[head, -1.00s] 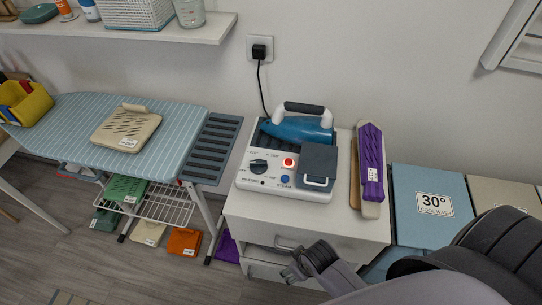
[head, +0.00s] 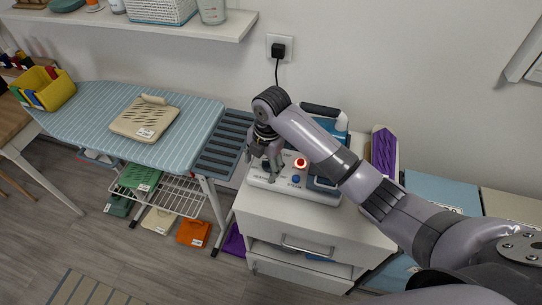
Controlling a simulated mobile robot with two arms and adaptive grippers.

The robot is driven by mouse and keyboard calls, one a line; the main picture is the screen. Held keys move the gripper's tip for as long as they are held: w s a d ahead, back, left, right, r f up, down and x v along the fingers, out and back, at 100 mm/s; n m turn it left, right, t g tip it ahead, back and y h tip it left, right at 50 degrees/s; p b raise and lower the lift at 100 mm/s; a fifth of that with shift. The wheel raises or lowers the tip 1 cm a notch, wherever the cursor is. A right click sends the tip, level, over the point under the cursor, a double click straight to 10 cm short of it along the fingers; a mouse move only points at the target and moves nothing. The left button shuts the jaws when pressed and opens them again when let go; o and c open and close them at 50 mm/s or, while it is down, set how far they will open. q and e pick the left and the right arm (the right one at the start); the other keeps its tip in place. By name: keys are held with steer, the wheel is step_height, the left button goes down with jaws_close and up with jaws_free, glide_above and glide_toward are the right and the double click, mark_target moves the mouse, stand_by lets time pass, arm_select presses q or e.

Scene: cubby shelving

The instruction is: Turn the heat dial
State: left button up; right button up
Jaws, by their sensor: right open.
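The white steam station (head: 263,184) stands on a white drawer cabinet (head: 300,223) and carries a blue iron with a dark handle (head: 322,110). A red button (head: 300,163) and a blue button (head: 295,179) show on its front panel. The heat dial at the panel's left is hidden behind my right gripper (head: 264,167). That gripper is open, its fingers pointing down over the dial's place; whether they touch the dial I cannot tell. My left gripper is not in view.
A striped ironing board (head: 185,135) with a beige pad (head: 145,118) is at the left. A purple item (head: 384,152) stands right of the station, partly behind my right arm. A shelf (head: 200,27) hangs above. A cabinet drawer (head: 290,255) stands partly open.

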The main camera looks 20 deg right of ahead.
steer(key=w+d+r+n+h, duration=0.1)
steer(key=w+d+r+n, duration=0.15)
steer(key=r, duration=0.35)
steer(key=w+d+r+n, duration=0.2)
steer(key=w+r+n, duration=0.2)
steer(key=r, duration=0.1)
steer(key=shift+g, duration=0.3)
steer(key=f+p, duration=0.3)
steer(key=f, duration=1.2)
steer(key=shift+s+f, duration=0.2)
steer(key=shift+f, duration=0.8)
steer(key=shift+c, duration=0.6)
steer(key=c, duration=1)
steer(key=shift+c, duration=0.2)
